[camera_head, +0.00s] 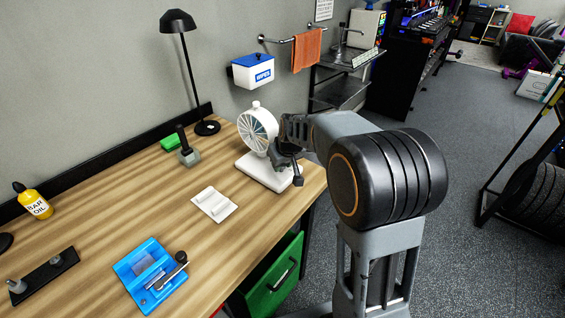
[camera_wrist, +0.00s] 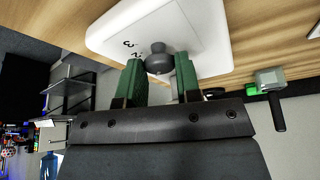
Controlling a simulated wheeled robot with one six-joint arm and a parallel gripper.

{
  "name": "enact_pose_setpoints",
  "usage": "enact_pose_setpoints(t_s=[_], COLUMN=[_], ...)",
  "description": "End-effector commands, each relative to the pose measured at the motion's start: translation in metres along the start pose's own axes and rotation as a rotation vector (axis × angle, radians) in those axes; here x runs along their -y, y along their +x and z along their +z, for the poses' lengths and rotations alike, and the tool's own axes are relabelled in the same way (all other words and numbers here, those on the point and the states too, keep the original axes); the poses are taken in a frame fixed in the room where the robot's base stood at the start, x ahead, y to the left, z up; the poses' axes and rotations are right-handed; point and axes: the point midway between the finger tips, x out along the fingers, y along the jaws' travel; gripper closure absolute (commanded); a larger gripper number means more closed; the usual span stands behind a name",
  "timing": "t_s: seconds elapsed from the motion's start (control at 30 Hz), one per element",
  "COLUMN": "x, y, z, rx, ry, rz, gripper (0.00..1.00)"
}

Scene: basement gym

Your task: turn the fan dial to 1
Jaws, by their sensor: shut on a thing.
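The white fan stands at the right end of the wooden workbench, with its round caged head (camera_head: 257,130) above a flat white base (camera_head: 258,172). My gripper (camera_head: 286,170) reaches down over the base from the right; my arm and gripper hide the dial in the head view. In the wrist view the dark grey dial (camera_wrist: 158,58) sits on the fan base (camera_wrist: 205,30), and the green fingers of my gripper (camera_wrist: 162,76) are shut on it. The marks 3 and 2 show beside the dial; a 1 and the dial's exact setting cannot be made out.
A white switch-like plate (camera_head: 214,204), a blue tray (camera_head: 150,276), a green block (camera_head: 172,143), a black lamp (camera_head: 207,127) and a yellow oil bottle (camera_head: 36,203) are on the workbench (camera_head: 100,225). Bare wood lies left of the fan base.

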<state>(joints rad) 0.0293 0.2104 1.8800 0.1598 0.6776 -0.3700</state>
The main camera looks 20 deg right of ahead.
Motion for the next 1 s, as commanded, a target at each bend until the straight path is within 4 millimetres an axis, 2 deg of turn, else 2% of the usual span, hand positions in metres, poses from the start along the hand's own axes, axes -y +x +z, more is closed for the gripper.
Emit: enact_pose_setpoints(t_s=[0.03, 0.07, 0.3, 0.53, 0.67, 0.77, 1.0], x=[-0.001, -0.001, 0.0, 0.0, 0.0, 0.0, 0.0], y=[-0.001, -0.001, -0.001, -0.001, -0.01, -0.026, -0.076], z=[-0.002, -0.002, -0.001, -0.001, -0.001, -0.002, -0.002], rx=[-0.006, -0.005, -0.003, -0.002, -0.004, -0.006, -0.007], ry=[0.0, 0.0, -0.001, -0.001, -0.001, -0.001, -0.001], rz=[0.002, 0.002, 0.0, 0.0, 0.001, 0.001, 0.001], gripper=[0.92, 0.66, 0.44, 0.44, 0.44, 0.44, 0.44])
